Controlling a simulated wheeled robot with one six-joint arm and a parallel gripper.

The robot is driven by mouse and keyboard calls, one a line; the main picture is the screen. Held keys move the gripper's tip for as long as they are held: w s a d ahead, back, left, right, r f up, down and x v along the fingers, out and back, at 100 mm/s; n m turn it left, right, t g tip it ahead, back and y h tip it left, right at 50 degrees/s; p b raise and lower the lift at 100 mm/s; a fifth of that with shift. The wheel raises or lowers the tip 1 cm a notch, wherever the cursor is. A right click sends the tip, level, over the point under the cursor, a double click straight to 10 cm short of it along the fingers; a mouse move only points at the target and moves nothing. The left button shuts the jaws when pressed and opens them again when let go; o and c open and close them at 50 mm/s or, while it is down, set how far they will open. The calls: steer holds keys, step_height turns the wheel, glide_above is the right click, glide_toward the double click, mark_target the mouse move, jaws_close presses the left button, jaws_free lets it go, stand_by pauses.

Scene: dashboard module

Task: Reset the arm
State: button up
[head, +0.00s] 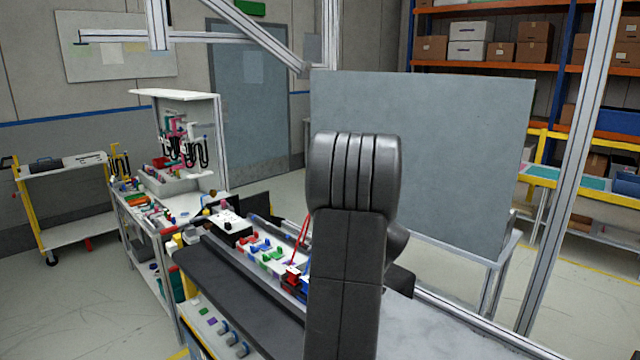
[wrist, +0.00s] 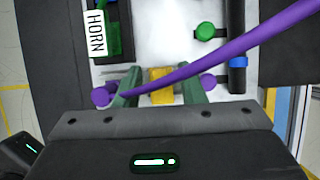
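In the wrist view my gripper (wrist: 160,80) has two green fingers standing apart, with a yellow block (wrist: 162,90) showing between them and gaps on both sides. A purple cable (wrist: 225,48) runs from near the left finger across the right finger to the upper right. Its thicker look at the upper right suggests that end is nearer the camera. Purple round ends sit by the left finger (wrist: 101,97) and the right finger (wrist: 207,82). In the head view my dark arm stands upright in front of the dashboard module (head: 262,250) and hides my gripper.
A grey panel (head: 440,150) stands behind my arm. A workbench with parts (head: 180,215) and a yellow trolley (head: 70,190) are on the left.

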steer(key=shift+w+f, duration=0.1)
steer(key=shift+f, duration=0.2)
